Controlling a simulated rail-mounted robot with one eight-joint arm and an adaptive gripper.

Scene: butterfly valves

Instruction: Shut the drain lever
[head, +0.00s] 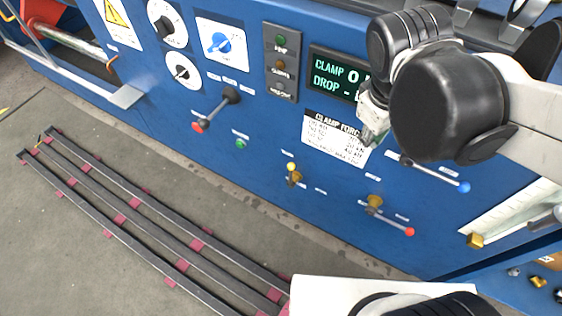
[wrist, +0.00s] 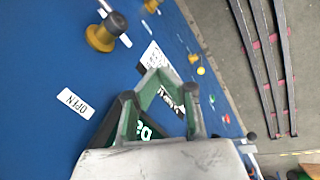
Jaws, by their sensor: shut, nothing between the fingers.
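Several levers sit on the blue panel (head: 270,210); their small labels are too small to read in the head view, so I cannot tell which is the drain lever. A red-tipped lever (head: 392,222) on a brass fitting slants down to the right at lower right. A blue-tipped lever (head: 437,173) lies above it, also slanting down right. A yellow-tipped lever (head: 292,175) stands roughly upright. Another red-tipped lever (head: 215,110) is at left. My gripper (head: 372,137) is shut and empty in front of the white clamp-force plate, apart from the levers. The wrist view shows its fingers (wrist: 163,76) together.
The lit display (head: 335,75) is behind my arm. In the wrist view, a brass fitting (wrist: 100,37) and an OPEN label (wrist: 75,103) are left of the fingers. Dark floor rails (head: 150,220) lie at lower left. Dials (head: 220,43) are at upper left.

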